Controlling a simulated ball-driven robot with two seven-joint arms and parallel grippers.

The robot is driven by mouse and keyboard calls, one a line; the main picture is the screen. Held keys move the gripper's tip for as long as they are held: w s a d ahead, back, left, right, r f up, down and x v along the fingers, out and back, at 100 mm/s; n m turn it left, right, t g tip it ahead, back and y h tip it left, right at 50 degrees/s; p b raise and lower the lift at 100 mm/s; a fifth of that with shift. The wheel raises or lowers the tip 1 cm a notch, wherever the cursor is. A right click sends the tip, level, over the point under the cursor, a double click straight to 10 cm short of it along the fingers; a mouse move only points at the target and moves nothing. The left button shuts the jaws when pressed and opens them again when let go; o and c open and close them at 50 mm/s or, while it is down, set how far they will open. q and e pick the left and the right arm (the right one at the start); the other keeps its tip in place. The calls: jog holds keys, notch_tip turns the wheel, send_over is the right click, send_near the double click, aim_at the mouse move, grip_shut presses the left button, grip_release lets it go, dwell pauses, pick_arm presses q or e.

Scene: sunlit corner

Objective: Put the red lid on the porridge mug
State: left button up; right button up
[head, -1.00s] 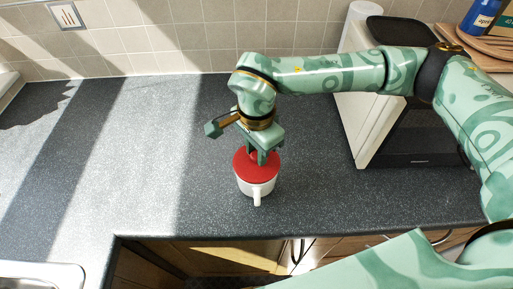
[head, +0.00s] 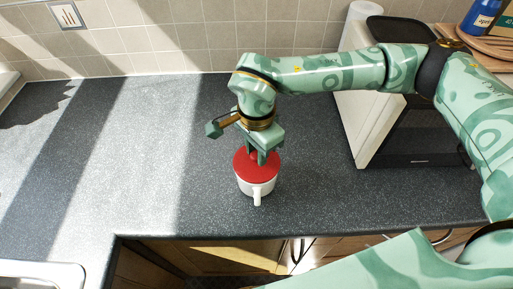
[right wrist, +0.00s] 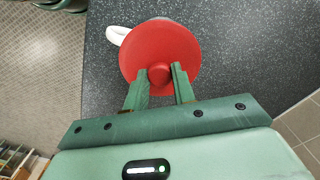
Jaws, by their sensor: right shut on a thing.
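The red lid (head: 258,170) lies over the mouth of the white porridge mug (head: 256,189), which stands upright on the dark counter with its handle toward the front edge. In the right wrist view the lid (right wrist: 150,50) is a red disc with a round knob, and the mug's white handle (right wrist: 117,35) sticks out past its rim. My right gripper (head: 259,158) is above the lid; its fingers (right wrist: 161,84) are shut on the knob. Whether the lid is fully seated cannot be told. My left gripper is not in view.
A microwave (head: 415,130) stands right of the mug, under my right arm. A sink (head: 40,275) is at the lower left. The counter left of the mug is clear.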

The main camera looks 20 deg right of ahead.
jog(key=shift+f, duration=0.1)
dwell(0.7)
jog(key=o, duration=1.5)
jog(key=shift+r+p, duration=2.4)
jog(key=shift+r, duration=1.15)
jog(key=shift+c, duration=0.2)
grip_shut()
